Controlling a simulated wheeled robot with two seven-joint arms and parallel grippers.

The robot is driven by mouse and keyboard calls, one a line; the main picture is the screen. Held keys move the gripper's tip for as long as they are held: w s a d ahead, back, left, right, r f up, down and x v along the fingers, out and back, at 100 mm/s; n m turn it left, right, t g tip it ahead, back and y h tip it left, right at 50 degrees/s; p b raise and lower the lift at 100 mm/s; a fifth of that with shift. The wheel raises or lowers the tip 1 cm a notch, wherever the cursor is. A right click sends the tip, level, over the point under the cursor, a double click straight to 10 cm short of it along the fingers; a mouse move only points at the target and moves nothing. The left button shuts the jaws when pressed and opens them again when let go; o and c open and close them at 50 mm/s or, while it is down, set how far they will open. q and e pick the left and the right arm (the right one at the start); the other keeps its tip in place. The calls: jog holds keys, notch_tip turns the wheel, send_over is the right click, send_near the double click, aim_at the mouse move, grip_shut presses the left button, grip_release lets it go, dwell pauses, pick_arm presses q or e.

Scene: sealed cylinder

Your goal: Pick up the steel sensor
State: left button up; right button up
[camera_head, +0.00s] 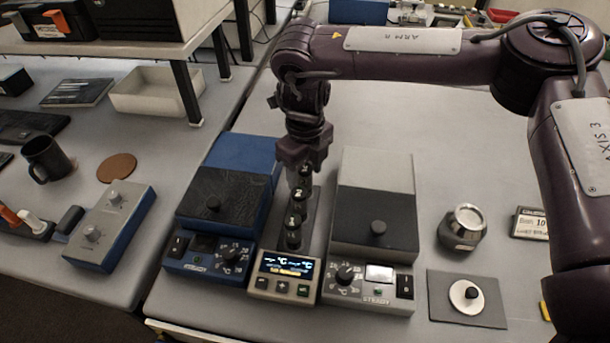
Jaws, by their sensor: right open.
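My right gripper (301,172) points down over the far end of a narrow grey rack (277,226) between two heater units. It is open, with its fingers at or around the farthest dark, numbered piece in the row; contact cannot be told. Nearer dark pieces, the middle one (297,203) and the front one (293,236), stand upright in the rack. No piece is clearly recognisable as the steel sensor; the gripper hides part of the far end. My left gripper is not in view.
A blue heater unit (233,168) stands left of the rack, a grey one (373,180) right. A display box (284,277) sits in front. The table behind is mostly clear.

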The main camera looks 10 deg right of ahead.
jog(key=shift+f, duration=0.95)
jog(key=c, duration=1.1)
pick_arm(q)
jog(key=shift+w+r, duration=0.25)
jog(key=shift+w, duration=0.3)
pick_arm(e)
jog(key=shift+c, duration=0.2)
jog(key=shift+r, duration=0.1)
